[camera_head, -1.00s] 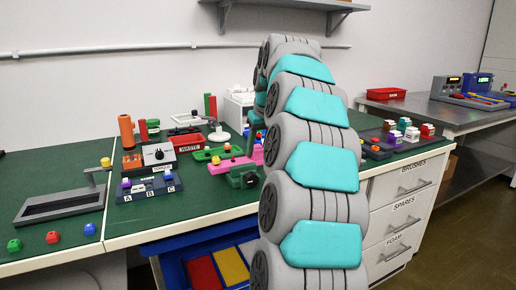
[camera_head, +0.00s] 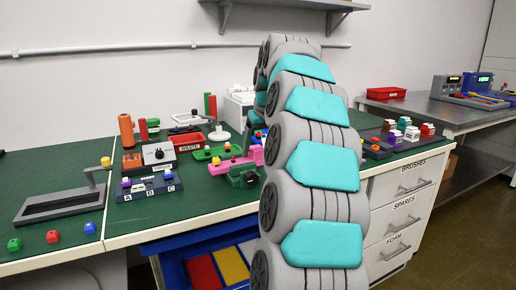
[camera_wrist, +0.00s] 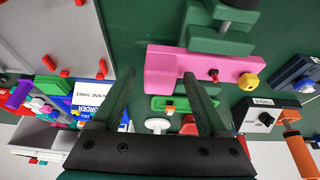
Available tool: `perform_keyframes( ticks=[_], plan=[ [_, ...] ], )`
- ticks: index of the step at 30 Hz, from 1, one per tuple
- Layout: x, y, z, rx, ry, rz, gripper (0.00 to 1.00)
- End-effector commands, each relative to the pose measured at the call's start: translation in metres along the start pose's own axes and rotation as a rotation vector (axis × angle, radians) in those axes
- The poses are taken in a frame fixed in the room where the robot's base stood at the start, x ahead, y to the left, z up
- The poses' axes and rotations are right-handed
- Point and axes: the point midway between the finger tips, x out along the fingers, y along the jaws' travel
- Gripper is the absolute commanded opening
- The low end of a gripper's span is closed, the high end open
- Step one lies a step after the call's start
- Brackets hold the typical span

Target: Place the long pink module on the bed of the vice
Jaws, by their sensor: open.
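The long pink module (camera_head: 222,168) lies across the dark green vice (camera_head: 243,180) at the table's middle. In the wrist view the pink module (camera_wrist: 215,62) has a thick block at its left end, a red knob and a yellow knob on the right. The vice (camera_wrist: 220,42) shows beside it, with a metal screw. Whether the module rests fully on the bed is unclear. My gripper (camera_wrist: 160,75) is open. In the head view my arm hides the gripper.
A green module (camera_head: 218,153) and a red waste bin (camera_head: 187,141) stand behind the vice. A lettered blue block (camera_head: 150,188) and an orange cylinder (camera_head: 126,130) stand left. A grey tray (camera_head: 60,206) and coloured cubes lie further left. The table's front edge is close to the vice.

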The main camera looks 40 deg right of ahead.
Motion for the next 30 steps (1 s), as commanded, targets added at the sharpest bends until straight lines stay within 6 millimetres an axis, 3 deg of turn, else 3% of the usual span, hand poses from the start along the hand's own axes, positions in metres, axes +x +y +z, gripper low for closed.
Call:
perform_keyframes(
  ticks=[15, 30],
  plan=[
    [-0.071, 0.001, -0.001, 0.001, 0.005, 0.002, 0.77],
    [-0.119, 0.000, -0.001, 0.000, 0.001, 0.000, 0.77]
  ],
)
